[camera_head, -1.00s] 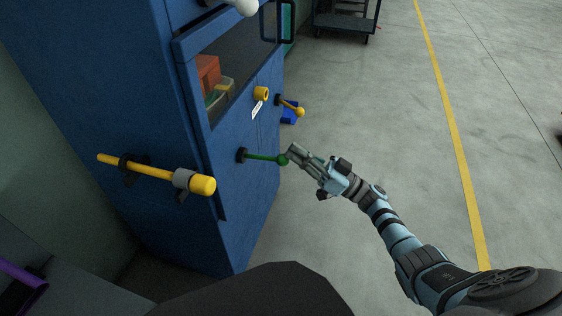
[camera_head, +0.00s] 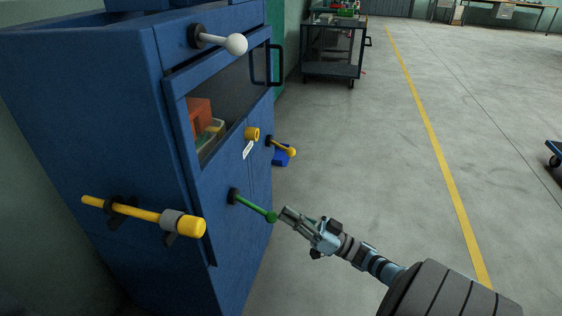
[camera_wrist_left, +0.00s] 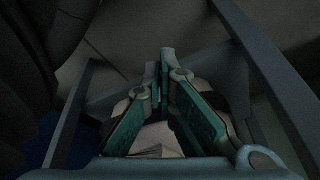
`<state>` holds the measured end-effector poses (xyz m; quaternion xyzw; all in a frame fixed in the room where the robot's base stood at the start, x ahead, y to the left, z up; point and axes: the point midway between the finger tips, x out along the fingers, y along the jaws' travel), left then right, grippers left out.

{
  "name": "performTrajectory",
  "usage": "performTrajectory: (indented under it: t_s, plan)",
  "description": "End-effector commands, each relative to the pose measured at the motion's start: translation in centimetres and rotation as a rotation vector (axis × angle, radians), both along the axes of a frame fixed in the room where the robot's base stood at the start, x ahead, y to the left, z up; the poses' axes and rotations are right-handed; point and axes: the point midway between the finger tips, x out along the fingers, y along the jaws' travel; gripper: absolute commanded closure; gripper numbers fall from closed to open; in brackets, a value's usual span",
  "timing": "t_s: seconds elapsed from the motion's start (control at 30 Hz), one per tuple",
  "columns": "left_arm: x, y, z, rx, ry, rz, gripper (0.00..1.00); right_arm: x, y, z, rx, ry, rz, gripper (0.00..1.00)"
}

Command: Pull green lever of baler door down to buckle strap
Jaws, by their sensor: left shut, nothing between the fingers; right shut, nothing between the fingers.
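The green lever (camera_head: 254,208) sticks out from the front of the blue baler (camera_head: 205,272), below the window of its door. It slopes down to the right and ends in a round green knob (camera_head: 271,217). My right gripper (camera_head: 284,213) is shut and empty, with its tips just right of the knob; whether they touch it I cannot tell. My left gripper (camera_wrist_left: 165,55) shows only in the left wrist view, where its fingers are shut with nothing between them. No strap can be made out.
A white-knobbed lever (camera_head: 222,41) sits above the window. A thick yellow bar (camera_head: 150,215) juts out at the baler's left, and a yellow-knobbed lever (camera_head: 284,147) at its right. A dark cart (camera_head: 333,50) stands behind.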

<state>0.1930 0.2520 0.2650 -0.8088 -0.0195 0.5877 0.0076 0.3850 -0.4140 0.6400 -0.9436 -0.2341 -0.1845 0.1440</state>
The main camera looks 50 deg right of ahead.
Motion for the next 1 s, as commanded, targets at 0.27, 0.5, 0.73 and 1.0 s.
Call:
performTrajectory:
  t_s: [0.27,0.5,0.73,1.0]
  plan:
    - [0.0,0.0,0.0,0.0,0.001,0.0,1.0,0.2,0.2,-0.5,-0.004,0.012,-0.001,1.0]
    - [0.0,0.0,0.1,0.0,-0.002,0.001,1.0,0.2,0.2,-0.2,-0.003,0.01,0.002,1.0]
    - [-1.4,0.3,-1.1,-0.003,-0.012,0.02,1.0,-0.4,-0.7,1.9,-0.002,0.003,0.006,1.0]
    - [0.1,0.0,-0.6,-0.001,-0.01,0.002,1.0,-2.9,-2.3,-0.9,0.002,-0.001,0.01,1.0]
